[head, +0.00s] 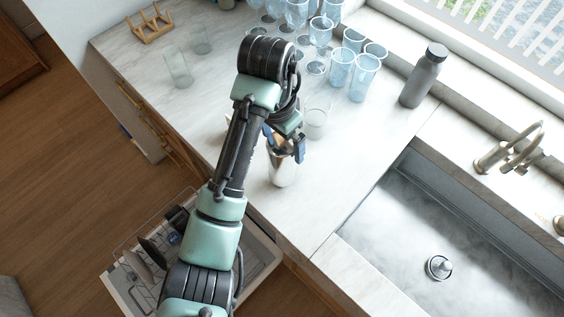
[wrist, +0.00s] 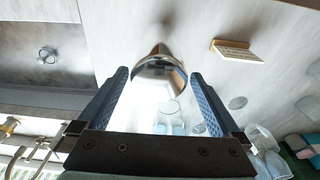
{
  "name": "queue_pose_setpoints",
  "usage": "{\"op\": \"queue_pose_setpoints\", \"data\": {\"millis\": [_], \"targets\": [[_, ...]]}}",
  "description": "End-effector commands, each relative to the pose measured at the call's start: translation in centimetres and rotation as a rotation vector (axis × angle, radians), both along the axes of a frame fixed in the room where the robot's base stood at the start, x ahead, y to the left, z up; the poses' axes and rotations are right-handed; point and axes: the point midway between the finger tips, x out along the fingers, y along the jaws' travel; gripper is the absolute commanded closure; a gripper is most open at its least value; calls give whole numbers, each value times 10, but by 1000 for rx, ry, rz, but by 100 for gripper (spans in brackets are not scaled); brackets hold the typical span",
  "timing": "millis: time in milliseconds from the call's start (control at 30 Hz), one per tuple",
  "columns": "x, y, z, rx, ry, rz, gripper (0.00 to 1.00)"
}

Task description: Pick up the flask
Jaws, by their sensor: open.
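A shiny silver metal vessel (head: 281,170) stands on the counter near its front edge, left of the sink. In the wrist view the silver vessel (wrist: 158,76) lies between the two blue fingers of my gripper (wrist: 160,76). My gripper is open, with a gap visible on each side of the vessel. In the head view my gripper (head: 285,146) is at the vessel's upper part and hides some of it. A grey bottle with a dark cap (head: 421,78) stands upright farther back at the right, away from my gripper. I cannot tell which one is the flask.
A clear glass (head: 316,122) stands close behind my gripper. Several blue-tinted glasses (head: 341,68) crowd the back. The sink (head: 440,240) is at the right. A wooden rack (head: 150,24) and clear glasses (head: 179,69) stand at the left.

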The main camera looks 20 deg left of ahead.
Motion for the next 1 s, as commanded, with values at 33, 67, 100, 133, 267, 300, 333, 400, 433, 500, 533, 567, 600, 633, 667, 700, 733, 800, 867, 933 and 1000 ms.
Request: {"op": "queue_pose_setpoints", "data": {"millis": [33,67,100,133,267,300,333,400,433,500,533,567,600,633,667,700,733,800,867,933,1000], "targets": [[0,0,-3,-1,1,0,0],[0,0,-4,-1,1,1,0],[0,0,-6,-1,1,1,0],[0,-1,-8,-1,3,2,0],[0,-1,-26,-2,5,3,0],[0,-2,-32,-1,6,2,0],[1,-2,-38,-1,4,1,0],[2,-2,-47,0,2,0,0],[2,-2,-49,0,2,0,0],[3,-2,-53,1,0,0,0],[3,-2,-54,1,0,0,0],[3,-2,-55,1,0,0,0],[4,-3,-55,1,0,0,0],[4,-3,-55,1,-1,0,0],[4,-3,-55,1,-1,0,0],[4,-3,-55,1,-1,0,0],[4,-3,-55,1,-1,0,2],[4,-3,-55,1,-1,0,14],[4,-3,-55,1,-1,0,25],[4,-3,-55,1,-1,0,38],[4,-3,-55,1,-1,0,50]]}}
